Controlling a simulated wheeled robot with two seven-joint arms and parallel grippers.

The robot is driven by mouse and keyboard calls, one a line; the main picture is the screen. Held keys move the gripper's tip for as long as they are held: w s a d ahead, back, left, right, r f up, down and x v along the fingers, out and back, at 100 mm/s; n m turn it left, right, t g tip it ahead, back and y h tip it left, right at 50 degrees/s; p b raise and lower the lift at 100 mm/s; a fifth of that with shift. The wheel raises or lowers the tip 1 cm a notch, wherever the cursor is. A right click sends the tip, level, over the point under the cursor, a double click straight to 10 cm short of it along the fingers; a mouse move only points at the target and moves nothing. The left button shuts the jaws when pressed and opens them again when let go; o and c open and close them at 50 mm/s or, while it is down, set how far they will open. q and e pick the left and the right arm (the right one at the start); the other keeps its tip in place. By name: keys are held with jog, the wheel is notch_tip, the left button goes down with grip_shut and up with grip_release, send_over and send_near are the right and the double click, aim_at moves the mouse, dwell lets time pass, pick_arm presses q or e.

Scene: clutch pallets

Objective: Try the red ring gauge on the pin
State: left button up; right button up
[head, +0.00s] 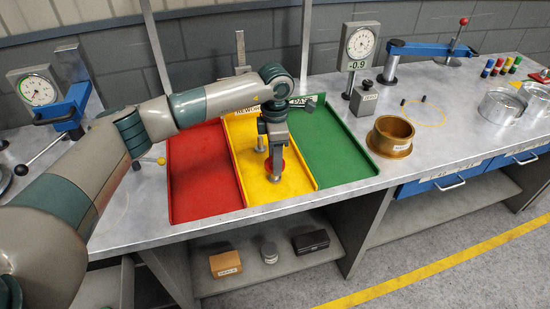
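My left arm reaches in from the left, and my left gripper (275,165) points down over the yellow middle bay (242,133) of the tray. My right gripper is out of view.
The tray also has a red bay (200,175) and a green bay (335,150). A brass ring (391,137), a dial gauge reading -0.9 (360,43) and a blue-armed fixture (430,48) stand to the right. Another dial gauge (38,90) is at left. Several coloured pieces (497,66) lie far right.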

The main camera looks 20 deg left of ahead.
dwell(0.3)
pick_arm(q)
jog(key=o, duration=1.8)
jog(key=shift+o, duration=0.2)
notch_tip(320, 180, up, 9)
jog(key=p, duration=0.2)
dwell(0.3)
jog(key=shift+s+f, duration=0.1)
dwell(0.4)
